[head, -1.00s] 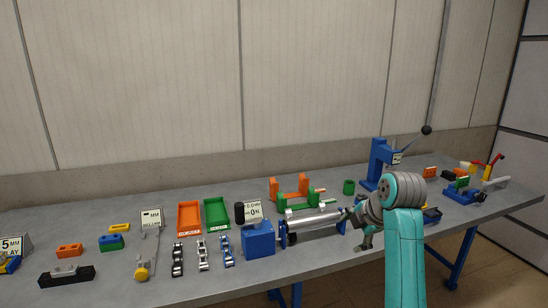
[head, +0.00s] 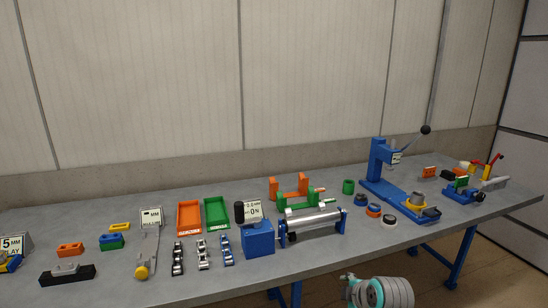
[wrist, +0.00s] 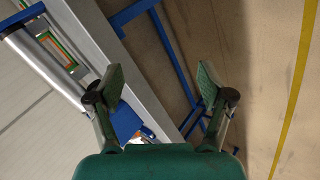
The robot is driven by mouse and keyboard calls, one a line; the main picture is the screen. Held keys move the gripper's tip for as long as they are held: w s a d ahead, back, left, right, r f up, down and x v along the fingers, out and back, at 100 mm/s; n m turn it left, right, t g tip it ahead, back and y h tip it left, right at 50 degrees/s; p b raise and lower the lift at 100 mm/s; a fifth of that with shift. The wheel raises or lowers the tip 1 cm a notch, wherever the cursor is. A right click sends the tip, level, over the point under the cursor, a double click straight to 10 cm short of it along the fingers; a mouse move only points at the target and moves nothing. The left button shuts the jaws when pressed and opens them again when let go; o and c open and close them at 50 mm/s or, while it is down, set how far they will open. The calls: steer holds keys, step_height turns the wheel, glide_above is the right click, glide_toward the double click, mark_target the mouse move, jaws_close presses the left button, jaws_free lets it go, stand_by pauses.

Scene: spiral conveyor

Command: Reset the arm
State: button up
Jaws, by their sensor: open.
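My gripper (wrist: 160,88) is open and empty in the wrist view, its two dark-padded fingers spread apart. Behind the fingers show the grey table edge, blue table legs and the tan floor. The grey table (head: 345,262) runs across the view.
On the table stand a metal roller on a blue frame (head: 313,226), a blue lever press (head: 380,165), a blue box with a display (head: 258,240), an orange tray (head: 189,232) and a green tray (head: 207,226). Floor in front of the table is clear at right.

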steer(key=s+f+m+t, duration=0.2)
steer(key=s+f+m, duration=0.5)
steer(key=s+f, duration=0.95)
steer(key=s+a+m+t+h, duration=0.15)
steer(key=s+m, duration=0.25)
steer(key=s, duration=1.4)
steer(key=s+r+m+t, duration=0.1)
steer(key=s+r+m, duration=0.2)
steer(key=s+r, duration=0.4)
steer(key=s+r+m+t, duration=0.2)
steer(key=s+r, duration=0.5)
steer(key=s, duration=0.6)
steer(key=shift+d+m, duration=0.15)
steer(key=shift+m, duration=0.25)
